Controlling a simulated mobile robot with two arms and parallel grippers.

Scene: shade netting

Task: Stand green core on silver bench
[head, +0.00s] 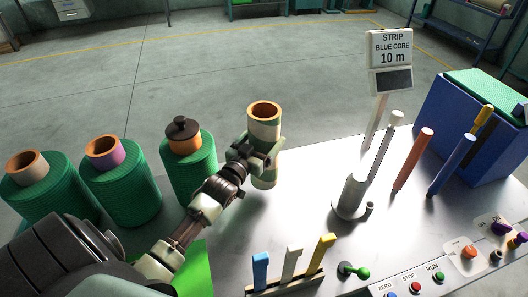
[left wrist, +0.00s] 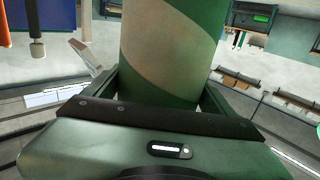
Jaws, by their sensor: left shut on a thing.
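The green core (head: 264,124) is a hollow tube with green and cream bands and an orange-brown inside. My left gripper (head: 263,155) is shut around its middle and holds it roughly upright over the left part of the silver bench (head: 305,215). The core's lower end shows below the gripper; I cannot tell whether it touches the bench. My right gripper is not in view.
Three green net rolls (head: 125,195) stand at the left, one with a dark knobbed cap (head: 183,132). Right of the core are a metal post stand (head: 351,196), a sign (head: 390,50), coloured rods (head: 412,160) and a blue box (head: 455,130). Coloured tabs (head: 293,262) and buttons line the front.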

